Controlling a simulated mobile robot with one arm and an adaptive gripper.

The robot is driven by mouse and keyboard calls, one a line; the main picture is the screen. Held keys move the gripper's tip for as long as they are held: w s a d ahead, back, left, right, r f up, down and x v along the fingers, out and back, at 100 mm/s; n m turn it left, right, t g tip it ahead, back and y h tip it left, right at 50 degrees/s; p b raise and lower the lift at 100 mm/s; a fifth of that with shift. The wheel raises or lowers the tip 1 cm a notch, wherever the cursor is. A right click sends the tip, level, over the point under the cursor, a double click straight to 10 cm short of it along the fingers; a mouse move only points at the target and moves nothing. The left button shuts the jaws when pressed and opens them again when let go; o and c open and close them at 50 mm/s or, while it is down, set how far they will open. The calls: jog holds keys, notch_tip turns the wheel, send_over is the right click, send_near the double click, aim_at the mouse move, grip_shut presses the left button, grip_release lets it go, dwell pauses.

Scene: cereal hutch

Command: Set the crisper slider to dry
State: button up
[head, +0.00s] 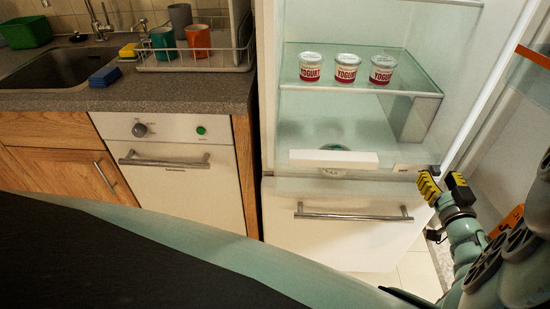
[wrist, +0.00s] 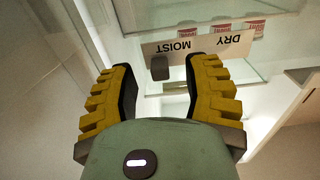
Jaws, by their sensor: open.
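The crisper slider shows in the wrist view as a small dark knob (wrist: 160,67) at the left end of a pale label strip (wrist: 219,51). The strip's words read upside down: MOIST nearer the knob, DRY towards the right end. My gripper (wrist: 163,75) is open, with yellow ribbed fingers on either side of the knob in the picture. A gap seems to remain between fingertips and knob; contact cannot be told. In the head view my gripper (head: 442,186) is at the fridge's lower right. The knob cannot be made out there.
Several yogurt cups (head: 345,69) stand on a glass shelf (head: 417,83) above. A white drawer (head: 335,240) with a bar handle is below. The open fridge door (head: 508,105) is close on the right. A counter with sink (head: 45,72) and dish rack is left.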

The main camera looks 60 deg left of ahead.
jog(key=shift+x, duration=1.15)
grip_shut()
jog(key=shift+s, duration=0.1)
